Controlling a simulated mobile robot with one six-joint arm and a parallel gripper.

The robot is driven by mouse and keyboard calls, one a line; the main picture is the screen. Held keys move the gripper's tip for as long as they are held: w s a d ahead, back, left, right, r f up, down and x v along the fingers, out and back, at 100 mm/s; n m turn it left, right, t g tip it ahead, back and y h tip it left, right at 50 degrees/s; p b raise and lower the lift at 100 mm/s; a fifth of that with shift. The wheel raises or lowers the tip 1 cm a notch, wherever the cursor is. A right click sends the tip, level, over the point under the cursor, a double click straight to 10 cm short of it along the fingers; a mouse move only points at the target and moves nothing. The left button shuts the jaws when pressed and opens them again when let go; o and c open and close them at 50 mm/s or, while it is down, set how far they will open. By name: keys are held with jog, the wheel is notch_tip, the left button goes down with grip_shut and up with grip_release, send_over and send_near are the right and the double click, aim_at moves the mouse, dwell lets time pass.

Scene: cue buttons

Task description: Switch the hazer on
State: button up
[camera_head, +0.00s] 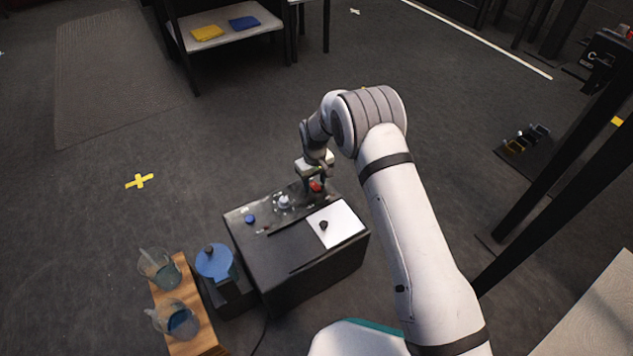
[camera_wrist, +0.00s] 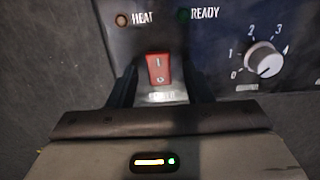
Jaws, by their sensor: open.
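The hazer is a dark box (camera_head: 247,256) with a control panel along its far edge. Its red rocker switch (camera_wrist: 158,69) shows in the wrist view, marked I at the top and O at the bottom. I cannot tell which half is pressed. The label under it is partly hidden. The switch also shows as a red spot in the head view (camera_head: 316,187). My gripper (camera_wrist: 161,88) is open and empty, with one finger on each side of the switch's lower part. I cannot tell whether they touch the panel.
On the panel are a HEAT lamp (camera_wrist: 122,20), a dark green READY lamp (camera_wrist: 184,16) and a numbered knob (camera_wrist: 265,60) right of the switch. A blue button (camera_head: 250,219) and a white sheet (camera_head: 345,222) are on the box. Jugs stand on a wooden board (camera_head: 203,325) at lower left.

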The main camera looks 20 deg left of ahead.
aim_at(315, 186)
notch_tip(315, 186, up, 8)
jog(key=p, duration=0.3)
jog(key=shift+f, duration=0.25)
